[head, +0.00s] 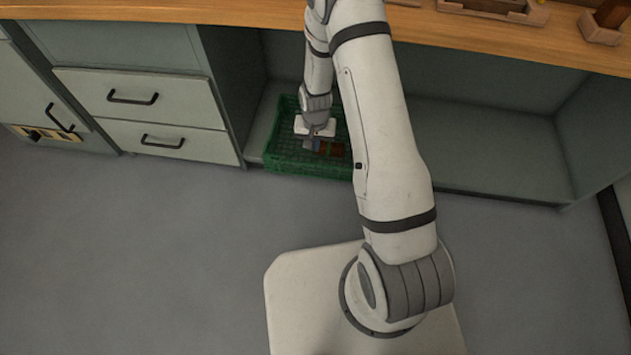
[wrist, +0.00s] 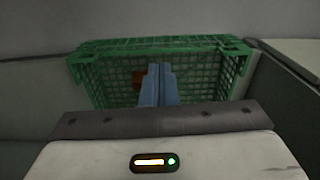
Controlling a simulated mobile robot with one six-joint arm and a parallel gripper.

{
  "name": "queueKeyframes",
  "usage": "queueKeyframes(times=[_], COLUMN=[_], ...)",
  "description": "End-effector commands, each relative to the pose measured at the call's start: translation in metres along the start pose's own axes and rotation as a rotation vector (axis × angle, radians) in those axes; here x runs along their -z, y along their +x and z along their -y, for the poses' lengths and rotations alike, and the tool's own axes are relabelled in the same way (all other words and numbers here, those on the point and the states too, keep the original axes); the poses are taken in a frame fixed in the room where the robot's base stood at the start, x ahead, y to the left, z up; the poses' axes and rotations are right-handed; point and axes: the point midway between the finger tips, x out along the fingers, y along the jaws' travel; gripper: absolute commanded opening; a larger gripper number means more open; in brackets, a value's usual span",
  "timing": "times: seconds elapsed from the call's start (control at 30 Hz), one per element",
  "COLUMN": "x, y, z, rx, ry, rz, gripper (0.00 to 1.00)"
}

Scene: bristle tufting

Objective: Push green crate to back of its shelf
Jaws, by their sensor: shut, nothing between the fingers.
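The green crate (head: 275,160) stands at the left end of the open shelf under the bench in the head view, close to the shelf's left wall. Its front sits near the shelf's front edge. In the wrist view the latticed crate (wrist: 206,75) fills the middle, with its rim on top. My gripper (head: 314,145) reaches down at the crate in the head view; my arm hides part of the crate's right side. In the wrist view my gripper's blue-grey fingers (wrist: 158,85) are together and empty, in front of the crate's lattice. I cannot tell whether they touch it.
The shelf (head: 480,150) is bare to the right of the crate. Grey drawers (head: 150,98) stand to its left. The wooden worktop (head: 480,28) overhangs the shelf, with wooden items at the right. A brown thing (head: 331,150) shows in the crate.

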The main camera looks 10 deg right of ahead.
Motion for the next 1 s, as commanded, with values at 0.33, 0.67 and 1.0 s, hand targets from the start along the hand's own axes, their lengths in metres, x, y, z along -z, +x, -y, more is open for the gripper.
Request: queueKeyframes(times=[0.33,0.67,1.0], x=[-0.018,-0.021,-0.006], y=[0.129,0.181,0.233], z=[0.002,0.001,0.001], rx=[-0.012,-0.013,-0.010], ry=[0.042,0.042,0.044], rz=[0.028,0.032,0.024], gripper=[0.00,0.00,0.00])
